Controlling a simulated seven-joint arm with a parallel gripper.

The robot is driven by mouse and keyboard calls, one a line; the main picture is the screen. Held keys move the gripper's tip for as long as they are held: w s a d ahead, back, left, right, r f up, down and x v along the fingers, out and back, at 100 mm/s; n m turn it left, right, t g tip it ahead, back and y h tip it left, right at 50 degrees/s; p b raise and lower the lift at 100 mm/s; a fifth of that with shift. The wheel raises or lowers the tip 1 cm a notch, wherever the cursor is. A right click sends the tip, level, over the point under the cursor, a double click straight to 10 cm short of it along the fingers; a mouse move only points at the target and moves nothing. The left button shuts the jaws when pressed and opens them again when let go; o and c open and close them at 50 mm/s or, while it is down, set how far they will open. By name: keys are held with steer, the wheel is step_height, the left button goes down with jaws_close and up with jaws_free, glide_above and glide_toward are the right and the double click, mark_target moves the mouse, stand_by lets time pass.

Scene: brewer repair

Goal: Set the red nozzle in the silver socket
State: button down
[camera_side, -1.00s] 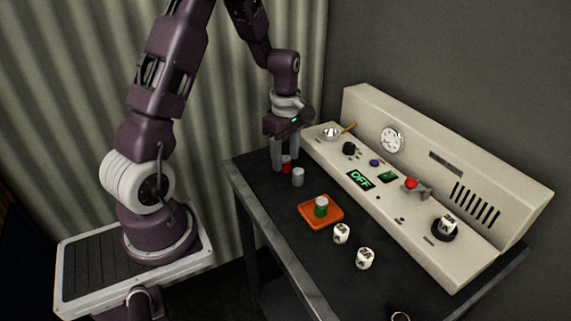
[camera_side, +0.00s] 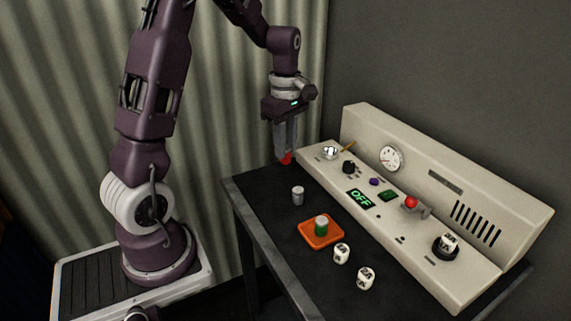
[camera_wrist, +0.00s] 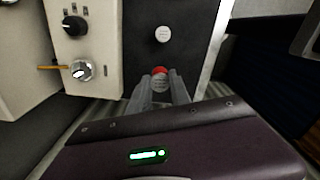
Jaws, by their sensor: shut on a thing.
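My gripper (camera_side: 285,155) is shut on the red nozzle (camera_side: 286,159) and holds it upright above the far left end of the black table. In the wrist view the nozzle's red rim and grey top (camera_wrist: 159,72) show between the fingertips. The shiny silver socket (camera_side: 330,153) is at the left end of the cream panel, to the right of my gripper, with an orange-brown stick beside it. It also shows in the wrist view (camera_wrist: 82,70), left of the nozzle and apart from it. Its opening is too small to make out.
A grey cylinder (camera_side: 298,196) stands on the table near my gripper. A green cylinder (camera_side: 321,228) stands on an orange tray (camera_side: 306,238). Two white marked pieces (camera_side: 342,253) stand nearby. A black knob (camera_side: 349,167) and a red-balled lever (camera_side: 411,202) stick up from the panel.

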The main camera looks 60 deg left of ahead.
steer(key=w+a+r, duration=0.2)
steer(key=w+a, duration=0.1)
steer(key=w, duration=1.3)
steer(key=shift+s+d+f, duration=0.1)
steer(key=shift+d+f, duration=0.05)
steer(key=shift+f, duration=0.85)
steer(key=shift+d+f, duration=0.1)
steer(key=shift+f, duration=0.9)
steer(key=shift+f, duration=0.35)
steer(key=shift+f, duration=0.4)
steer(key=shift+f, duration=0.4)
steer(key=c, duration=1.1)
jaws_free()
steer(key=o, duration=0.4)
